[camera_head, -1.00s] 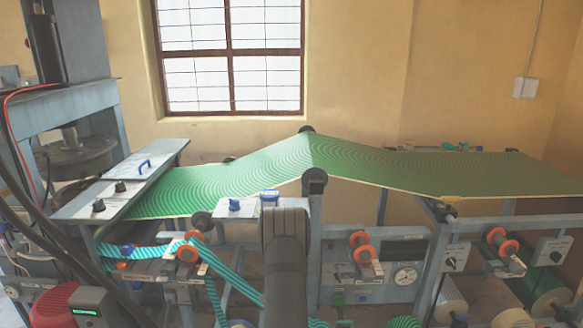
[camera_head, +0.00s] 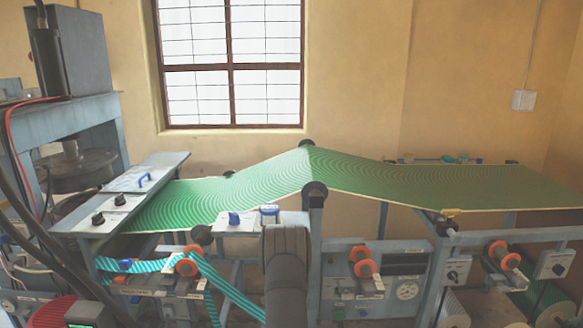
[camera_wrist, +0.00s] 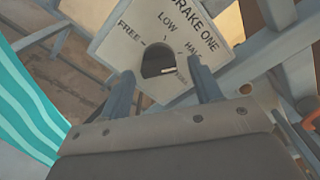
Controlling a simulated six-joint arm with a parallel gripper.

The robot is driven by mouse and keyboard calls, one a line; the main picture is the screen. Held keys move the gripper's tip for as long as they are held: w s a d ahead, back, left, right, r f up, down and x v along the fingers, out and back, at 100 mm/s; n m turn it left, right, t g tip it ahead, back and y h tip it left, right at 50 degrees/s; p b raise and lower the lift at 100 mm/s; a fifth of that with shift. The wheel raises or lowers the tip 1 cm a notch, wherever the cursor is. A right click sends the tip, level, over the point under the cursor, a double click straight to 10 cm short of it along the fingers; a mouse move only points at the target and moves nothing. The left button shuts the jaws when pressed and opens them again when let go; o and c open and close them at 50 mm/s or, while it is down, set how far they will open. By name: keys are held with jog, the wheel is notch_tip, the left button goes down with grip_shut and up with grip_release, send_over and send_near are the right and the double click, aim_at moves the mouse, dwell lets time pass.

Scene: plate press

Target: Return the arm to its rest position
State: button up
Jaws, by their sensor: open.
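In the wrist view my gripper (camera_wrist: 160,66) is open, with its two fingers apart. Between and beyond the fingertips is a dark knob (camera_wrist: 156,58) with a pale pointer mark, on a white panel (camera_wrist: 205,22) headed "BRAKE ONE". The labels "FREE" and "LOW" are readable; a third, starting "HA", is partly covered by the right finger. I cannot tell whether the fingers touch the knob. In the head view a dark grey link of my arm (camera_head: 285,275) stands upright at the bottom middle; my gripper is hidden there.
A long green patterned web (camera_head: 400,182) runs across the machine. A teal striped band (camera_head: 225,288) passes below it and shows at the wrist view's left (camera_wrist: 25,105). Orange-flanged rollers (camera_head: 362,262), a grey press (camera_head: 75,125) and blue-grey frame bars (camera_wrist: 275,45) surround the arm.

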jog(key=s, duration=1.7)
jog(key=w+n, duration=1.7)
jog(key=shift+w+r+n, duration=0.3)
jog(key=shift+r, duration=0.05)
jog(key=shift+a, duration=0.1)
jog(key=shift+c, duration=0.5)
dwell(1.7)
